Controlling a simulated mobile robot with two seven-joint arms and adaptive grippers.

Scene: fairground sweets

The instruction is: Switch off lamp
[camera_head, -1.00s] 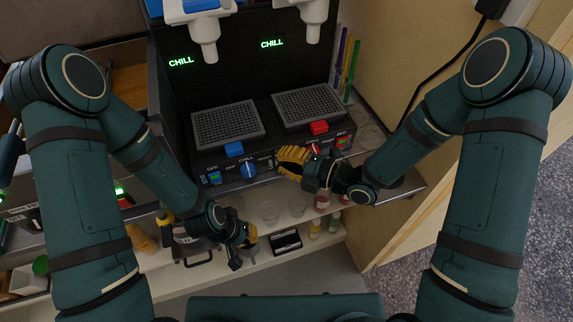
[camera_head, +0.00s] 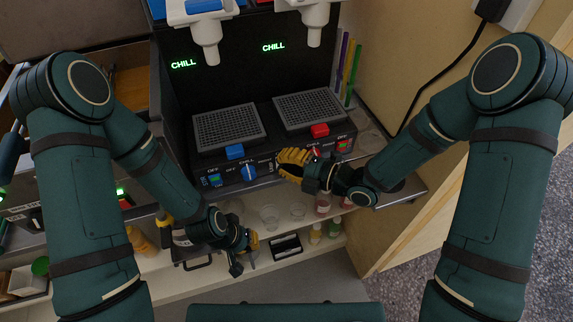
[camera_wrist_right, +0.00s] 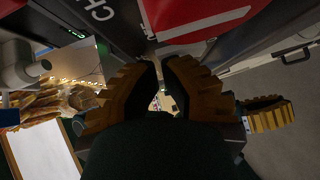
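The black drinks machine (camera_head: 260,141) has a front panel with a blue-green lit rocker switch (camera_head: 215,180) at left and a red-green lit rocker switch (camera_head: 343,146) at right, both near OFF labels. A blue knob (camera_head: 249,173) is beside the left rocker. The right knob is mostly hidden by my right gripper (camera_head: 287,162), which is at the panel left of the right rocker. In the right wrist view its yellow fingers (camera_wrist_right: 160,75) are nearly together with nothing seen between them; a red surface is just beyond. My left gripper (camera_head: 250,243) hangs low before the shelf; its opening is unclear.
Drip grates (camera_head: 229,124) and white spouts (camera_head: 317,14) are above the panel. Glasses (camera_head: 268,214) and small bottles (camera_head: 316,233) stand on the shelf below. A wooden wall (camera_head: 400,50) closes the right side.

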